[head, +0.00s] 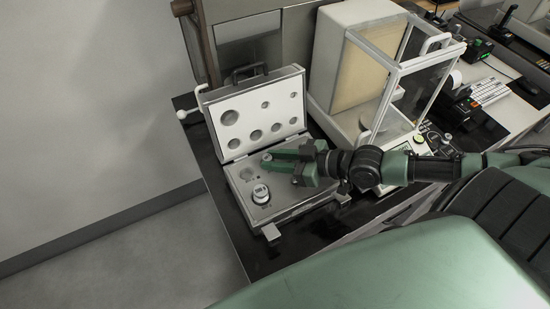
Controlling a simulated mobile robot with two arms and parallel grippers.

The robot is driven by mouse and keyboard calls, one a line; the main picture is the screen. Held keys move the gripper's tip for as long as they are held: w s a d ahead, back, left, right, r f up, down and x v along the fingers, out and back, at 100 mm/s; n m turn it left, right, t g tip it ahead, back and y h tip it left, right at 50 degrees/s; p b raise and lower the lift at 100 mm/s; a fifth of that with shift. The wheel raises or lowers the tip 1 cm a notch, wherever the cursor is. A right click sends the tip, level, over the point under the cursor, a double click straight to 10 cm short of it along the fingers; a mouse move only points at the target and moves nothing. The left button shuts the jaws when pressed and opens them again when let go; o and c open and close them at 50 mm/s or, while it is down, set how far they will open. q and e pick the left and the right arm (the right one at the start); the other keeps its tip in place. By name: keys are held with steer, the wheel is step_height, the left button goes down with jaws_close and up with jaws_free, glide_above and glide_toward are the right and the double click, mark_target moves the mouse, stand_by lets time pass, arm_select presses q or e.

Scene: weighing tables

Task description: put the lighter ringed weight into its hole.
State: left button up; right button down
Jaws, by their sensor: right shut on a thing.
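An open weight case (288,207) stands on the dark table, its lid raised at the back. A silver weight with a dark ring (261,193) stands upright in the front left of the case base. My right gripper (270,160) reaches in from the right, low over the base. It is shut on a small metallic weight (267,157), which shows only in part at the fingertips. I cannot tell whether that weight touches the case. A round hole (249,174) shows left of the fingertips. My left gripper is not in view.
The white lid lining (262,109) has several round recesses. A glass-walled balance (362,75) stands close behind my right arm. A small metallic piece (447,138) is near its controls. The table's left edge (222,205) runs close beside the case.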

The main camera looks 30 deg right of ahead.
steer(key=c, duration=1.1)
jaws_free()
steer(key=shift+s+d+r, duration=0.15)
steer(key=shift+s+d, duration=0.25)
steer(key=shift+s, duration=0.1)
steer(key=shift+p+v, duration=1.85)
steer(key=shift+v, duration=1.45)
